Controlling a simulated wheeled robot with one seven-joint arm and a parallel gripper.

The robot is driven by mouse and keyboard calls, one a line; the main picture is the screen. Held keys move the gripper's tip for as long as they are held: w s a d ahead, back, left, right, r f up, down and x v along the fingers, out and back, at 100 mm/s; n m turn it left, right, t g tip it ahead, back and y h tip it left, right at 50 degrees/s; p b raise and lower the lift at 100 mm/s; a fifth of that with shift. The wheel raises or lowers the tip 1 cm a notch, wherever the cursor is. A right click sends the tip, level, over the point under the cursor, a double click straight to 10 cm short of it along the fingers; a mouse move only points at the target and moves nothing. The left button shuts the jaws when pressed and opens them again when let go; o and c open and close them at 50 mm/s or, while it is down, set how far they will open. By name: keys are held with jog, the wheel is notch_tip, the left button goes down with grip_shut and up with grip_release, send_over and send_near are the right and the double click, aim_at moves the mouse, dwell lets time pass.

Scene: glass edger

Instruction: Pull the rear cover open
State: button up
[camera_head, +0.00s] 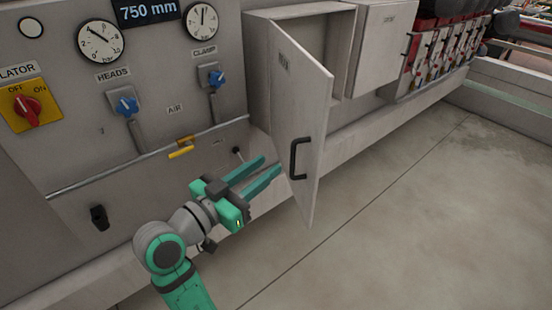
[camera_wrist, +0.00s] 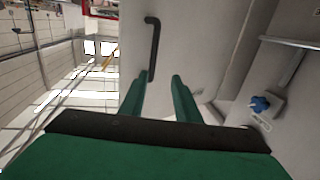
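The rear cover (camera_head: 298,128) is a light grey hinged door on a cabinet (camera_head: 330,45). It stands swung out from the cabinet, with the dark inside showing behind it. A black bar handle (camera_head: 297,158) is on its outer face; the handle also shows in the wrist view (camera_wrist: 152,48). My gripper (camera_head: 270,167) is to the left of the door, close to its face near the handle's height. Its two green fingers are apart with nothing between them. In the wrist view the fingers (camera_wrist: 158,84) point at the door, and the handle is beyond the left finger.
The machine panel at left carries gauges (camera_head: 101,40), blue valve knobs (camera_head: 126,106), a red isolator switch (camera_head: 27,107) and a yellow lever (camera_head: 181,152). A second closed cover (camera_head: 383,45) is farther right. The floor (camera_head: 400,190) at right is clear.

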jog(key=shift+v, duration=1.4)
jog(key=shift+d, duration=0.2)
notch_tip(320, 180, down, 15)
jog(key=n+t+y, duration=0.3)
jog(key=n+y, duration=0.2)
jog(key=n, duration=0.2)
jog(key=s+f+n+y, duration=0.45)
jog(key=s+f, duration=0.35)
jog(key=f, duration=0.6)
jog(key=s+f+g+y, duration=0.1)
jog(key=s+f+y, duration=0.3)
jog(key=s, duration=0.8)
jog(key=s+d+r+m+h, duration=0.1)
jog(key=s+d+m, duration=0.2)
jog(key=s, duration=1.2)
jog(key=shift+r, duration=0.2)
